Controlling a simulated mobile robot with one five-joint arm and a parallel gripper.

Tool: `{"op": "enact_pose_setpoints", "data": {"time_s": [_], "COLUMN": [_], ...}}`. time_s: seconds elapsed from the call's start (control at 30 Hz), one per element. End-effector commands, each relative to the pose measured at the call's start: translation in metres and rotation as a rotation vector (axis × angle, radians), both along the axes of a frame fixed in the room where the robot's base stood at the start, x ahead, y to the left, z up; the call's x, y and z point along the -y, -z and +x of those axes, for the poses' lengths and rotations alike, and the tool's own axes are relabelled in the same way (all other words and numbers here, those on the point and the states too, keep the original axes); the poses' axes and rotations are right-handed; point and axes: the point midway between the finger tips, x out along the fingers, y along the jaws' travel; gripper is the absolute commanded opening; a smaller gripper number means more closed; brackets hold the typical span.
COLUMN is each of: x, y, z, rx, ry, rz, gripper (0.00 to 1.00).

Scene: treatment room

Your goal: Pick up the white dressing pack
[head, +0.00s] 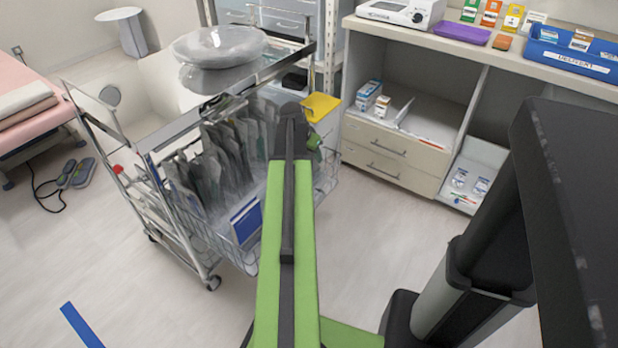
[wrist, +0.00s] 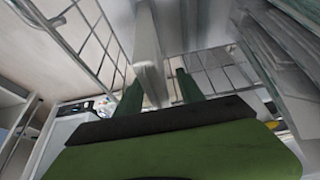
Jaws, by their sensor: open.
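In the wrist view a thin white pack (wrist: 149,55), seen edge-on, stands between the two dark green fingers of my gripper (wrist: 160,84). The fingers are apart, one on each side of it, and I cannot tell whether either touches it. It looks like the white dressing pack. In the head view my green arm reaches to the wire basket (head: 228,247) of the trolley, and its end hides my fingers and the pack there.
Grey-green pouches (head: 208,165) stand in a row in the basket, left of my arm. The chrome trolley (head: 150,140) carries a wrapped bowl (head: 218,45). A yellow bin (head: 320,106) hangs at its right.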

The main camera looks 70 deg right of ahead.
Motion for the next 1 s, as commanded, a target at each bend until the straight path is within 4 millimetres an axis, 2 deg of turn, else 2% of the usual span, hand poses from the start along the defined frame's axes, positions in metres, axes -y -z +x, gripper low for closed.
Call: {"op": "enact_pose_setpoints", "data": {"time_s": [0.03,0.3,0.97,1.0], "x": [0.0030,0.0031,0.0034,0.0034], "y": [0.0102,0.0062,0.0113,0.0113], "z": [-0.0005,-0.0011,-0.0018,-0.0018], "rx": [0.000,0.000,0.001,0.001], "ry": [0.001,0.001,0.002,0.002], "rz": [0.000,0.000,0.000,0.000], "gripper": [0.45,0.45,0.45,0.42]}}
